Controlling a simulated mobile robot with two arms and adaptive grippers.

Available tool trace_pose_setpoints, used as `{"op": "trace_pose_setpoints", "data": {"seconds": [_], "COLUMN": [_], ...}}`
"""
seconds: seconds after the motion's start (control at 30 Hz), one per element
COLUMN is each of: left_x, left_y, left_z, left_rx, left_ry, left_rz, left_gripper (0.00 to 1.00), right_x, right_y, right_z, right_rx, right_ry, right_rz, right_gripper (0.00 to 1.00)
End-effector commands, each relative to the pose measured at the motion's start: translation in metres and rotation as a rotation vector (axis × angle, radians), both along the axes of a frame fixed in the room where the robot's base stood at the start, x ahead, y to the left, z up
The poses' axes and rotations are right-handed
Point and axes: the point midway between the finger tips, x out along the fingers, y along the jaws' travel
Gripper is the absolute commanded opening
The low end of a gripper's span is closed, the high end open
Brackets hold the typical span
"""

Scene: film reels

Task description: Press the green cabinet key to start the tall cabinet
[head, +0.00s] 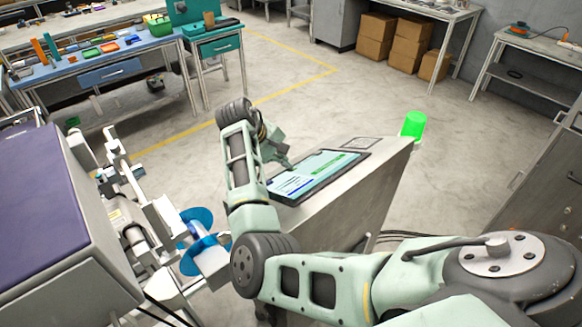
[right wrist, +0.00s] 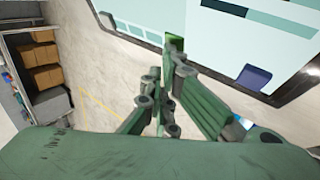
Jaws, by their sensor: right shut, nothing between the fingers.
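A tilted touchscreen (head: 320,178) lies on top of a grey console (head: 372,190). It shows pale panels with green and blue areas, and it also fills the top of the right wrist view (right wrist: 215,50). My right gripper (head: 287,163) is shut and empty over the screen's left part. In the right wrist view its fingertips (right wrist: 173,48) are at a small green key (right wrist: 174,40) by the screen's edge; I cannot tell whether they touch it. A dark blue key (right wrist: 253,77) is farther right. My left gripper is not in view.
A glowing green cylinder (head: 413,126) shows at the console's far right corner. A purple-topped machine (head: 45,200) with a blue reel (head: 192,240) stands at left. A grey cabinet (head: 545,185) is at right. Cardboard boxes (head: 411,45) stand behind. Floor beyond the console is clear.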

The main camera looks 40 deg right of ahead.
Motion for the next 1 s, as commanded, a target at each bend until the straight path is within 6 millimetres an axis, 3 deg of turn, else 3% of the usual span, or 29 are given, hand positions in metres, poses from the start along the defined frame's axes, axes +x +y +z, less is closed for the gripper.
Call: {"op": "trace_pose_setpoints", "data": {"seconds": [1.0], "left_x": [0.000], "left_y": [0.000], "left_z": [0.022], "left_rx": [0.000], "left_ry": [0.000], "left_rz": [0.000], "left_gripper": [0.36], "right_x": [0.011], "right_y": [0.001], "right_z": [0.023], "right_rx": [0.000], "right_ry": [0.001], "right_rz": [0.001], "right_gripper": [0.00]}}
